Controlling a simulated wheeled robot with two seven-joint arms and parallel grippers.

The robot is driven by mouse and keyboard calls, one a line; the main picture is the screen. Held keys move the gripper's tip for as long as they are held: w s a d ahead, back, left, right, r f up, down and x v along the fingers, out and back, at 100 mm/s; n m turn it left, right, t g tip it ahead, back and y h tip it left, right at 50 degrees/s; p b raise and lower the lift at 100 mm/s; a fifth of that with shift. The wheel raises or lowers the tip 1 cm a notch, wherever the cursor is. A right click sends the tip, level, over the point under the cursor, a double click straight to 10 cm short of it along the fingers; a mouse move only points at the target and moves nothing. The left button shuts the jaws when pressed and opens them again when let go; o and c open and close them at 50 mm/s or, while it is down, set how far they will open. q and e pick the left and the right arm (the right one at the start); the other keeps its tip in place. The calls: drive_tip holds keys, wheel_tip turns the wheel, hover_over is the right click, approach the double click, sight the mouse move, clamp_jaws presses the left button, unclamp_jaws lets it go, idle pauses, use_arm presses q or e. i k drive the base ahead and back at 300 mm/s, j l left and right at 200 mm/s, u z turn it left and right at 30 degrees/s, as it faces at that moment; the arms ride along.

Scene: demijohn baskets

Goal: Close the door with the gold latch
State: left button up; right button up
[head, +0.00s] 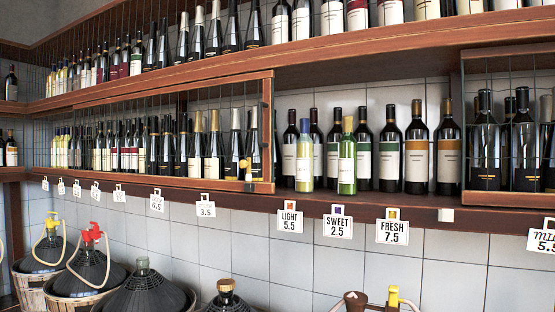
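A wood-framed wire door (268,130) stands along the left part of the lower wine shelf, in front of rows of bottles. A small gold latch (244,164) shows near the lower right end of this door. To its right, a stretch of shelf with bottles has no frame or wire in front of it. I cannot tell exactly how the door is hinged or slides. Neither of my grippers is in view.
Another wood-framed wire panel (502,198) covers bottles at the right. Two slim bottles, one pale yellow (305,160) and one green (347,160), stand forward at the open stretch. Price tags (290,218) hang under the shelf. Demijohns in baskets (145,290) stand below.

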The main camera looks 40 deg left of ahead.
sight(265, 109)
drive_tip(key=u, duration=2.3)
